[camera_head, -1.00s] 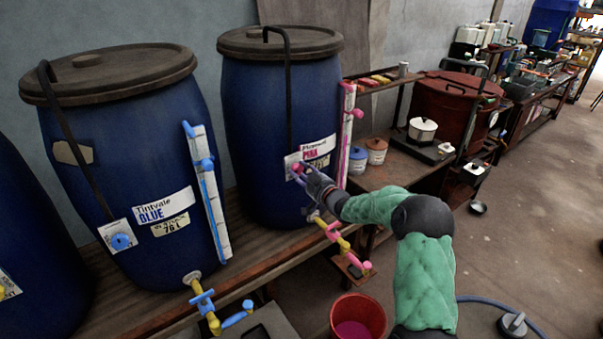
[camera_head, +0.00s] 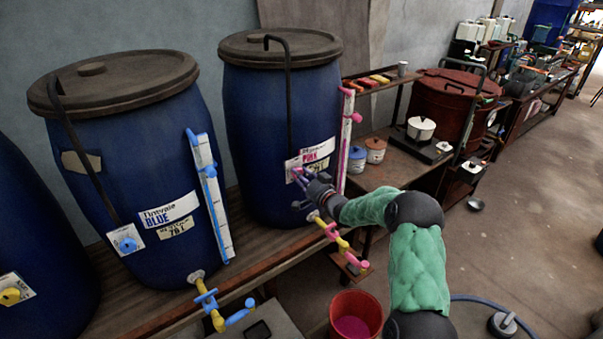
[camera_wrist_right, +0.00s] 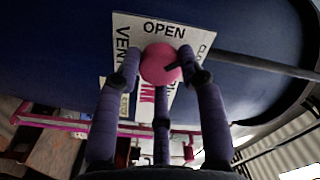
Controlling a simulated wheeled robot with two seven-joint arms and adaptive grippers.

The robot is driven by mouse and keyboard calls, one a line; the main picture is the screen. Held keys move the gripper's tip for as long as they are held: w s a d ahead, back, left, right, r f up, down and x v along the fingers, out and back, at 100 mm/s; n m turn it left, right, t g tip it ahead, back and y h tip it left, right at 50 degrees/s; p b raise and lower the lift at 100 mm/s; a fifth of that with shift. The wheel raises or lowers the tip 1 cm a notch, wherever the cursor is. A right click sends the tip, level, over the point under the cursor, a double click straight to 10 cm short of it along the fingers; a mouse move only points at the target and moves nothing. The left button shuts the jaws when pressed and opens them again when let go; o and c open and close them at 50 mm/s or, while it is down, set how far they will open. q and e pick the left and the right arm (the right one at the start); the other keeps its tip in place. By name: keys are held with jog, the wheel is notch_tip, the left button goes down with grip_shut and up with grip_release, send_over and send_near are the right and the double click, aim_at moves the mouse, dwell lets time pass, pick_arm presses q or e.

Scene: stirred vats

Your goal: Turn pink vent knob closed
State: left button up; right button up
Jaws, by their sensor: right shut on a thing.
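The pink vent knob (camera_wrist_right: 160,64) is round and sits on a white plate (camera_wrist_right: 125,32) lettered OPEN and VENT, fixed to the blue pink-dye vat (camera_head: 255,130). In the right wrist view the purple fingers of my right gripper (camera_wrist_right: 160,80) are shut around the knob, fingertips touching its sides. A dark pointer mark shows on the knob, toward the right of the picture. In the head view the right gripper (camera_head: 302,180) is at the vat's label, and the knob (camera_head: 296,173) is partly hidden by the fingers. My left gripper is not in view.
A pink-and-yellow tap (camera_head: 335,232) projects below the right arm, with a red bucket (camera_head: 357,315) on the floor. A pink sight gauge (camera_head: 346,135) stands right of the knob. The Tintvale Blue vat (camera_head: 125,180) stands to the left. Open floor lies to the right.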

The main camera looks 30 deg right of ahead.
jog(key=shift+m+p, duration=1.75)
jog(key=shift+m, duration=2.55)
jog(key=o, duration=1.2)
jog(key=shift+c, duration=0.2)
jog(key=s, duration=1.2)
jog(key=shift+d, duration=0.45)
jog(key=shift+f, duration=0.15)
